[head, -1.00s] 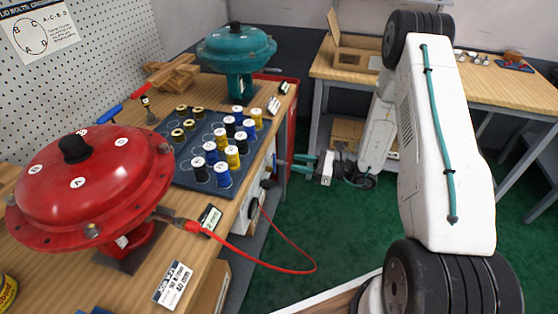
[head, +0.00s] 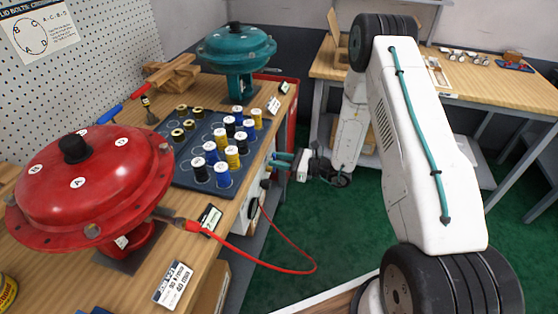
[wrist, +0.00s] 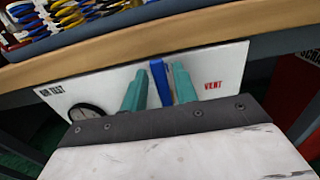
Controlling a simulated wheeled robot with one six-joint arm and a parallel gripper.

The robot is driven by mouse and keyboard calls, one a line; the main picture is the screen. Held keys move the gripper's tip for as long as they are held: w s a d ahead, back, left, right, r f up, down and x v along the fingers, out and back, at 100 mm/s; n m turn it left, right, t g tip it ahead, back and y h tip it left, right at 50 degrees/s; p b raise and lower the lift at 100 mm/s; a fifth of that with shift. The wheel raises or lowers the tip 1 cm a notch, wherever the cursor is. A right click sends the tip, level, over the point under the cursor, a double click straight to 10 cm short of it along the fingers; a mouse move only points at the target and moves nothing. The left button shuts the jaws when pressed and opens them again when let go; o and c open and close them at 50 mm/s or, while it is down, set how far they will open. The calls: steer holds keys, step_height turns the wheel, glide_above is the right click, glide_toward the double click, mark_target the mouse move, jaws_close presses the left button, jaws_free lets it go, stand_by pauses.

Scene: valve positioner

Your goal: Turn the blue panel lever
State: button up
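The blue lever (wrist: 160,84) stands out from a white panel (wrist: 215,62) marked AIR TEST and VENT in the wrist view. My gripper (wrist: 159,88) has its two teal fingers on either side of the lever, very close to it. A thin gap seems to show on the left; contact on the right is unclear. In the head view my gripper (head: 283,161) is at the bench's front side, and the lever is hidden there.
The bench edge (wrist: 130,38) runs just above the panel. A round gauge (wrist: 86,112) is left of the fingers. A red hose (head: 262,262) loops from the red actuator (head: 95,180) to the bench front. Green floor (head: 340,220) is open beside the bench.

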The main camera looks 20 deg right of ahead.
jaws_close()
